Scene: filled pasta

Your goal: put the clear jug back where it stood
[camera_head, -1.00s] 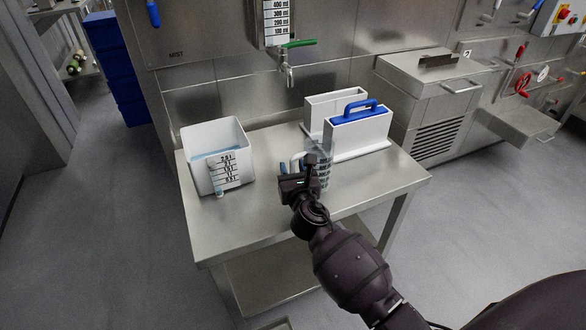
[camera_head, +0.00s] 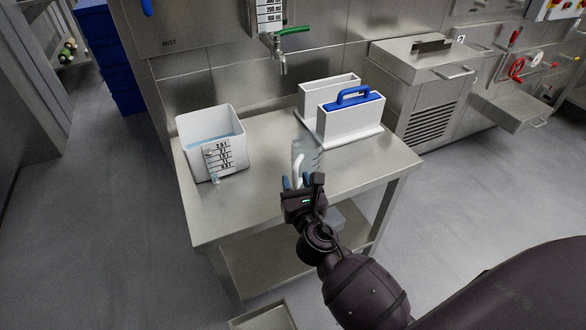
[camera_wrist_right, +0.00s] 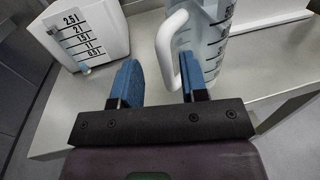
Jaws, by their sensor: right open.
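The clear jug (camera_head: 312,160), with a white handle and dark measuring marks, stands upright on the steel table (camera_head: 262,190), near its front edge. Its handle (camera_wrist_right: 168,50) faces left in the right wrist view, where the jug's top is cut off. My right gripper (camera_head: 296,182) is open on the near side of the jug. Its blue fingers (camera_wrist_right: 160,82) are spread, with the lower handle showing between them. The right finger overlaps the jug's body in the picture; I cannot tell whether it touches. My left gripper is not in view.
A white tub (camera_head: 183,152) with bluish liquid and a scale stands on the table's left. A white holder (camera_head: 350,124) with a blue-handled piece stands behind the jug. A green-levered tap (camera_head: 282,58) is on the wall. Bare tabletop lies between tub and jug.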

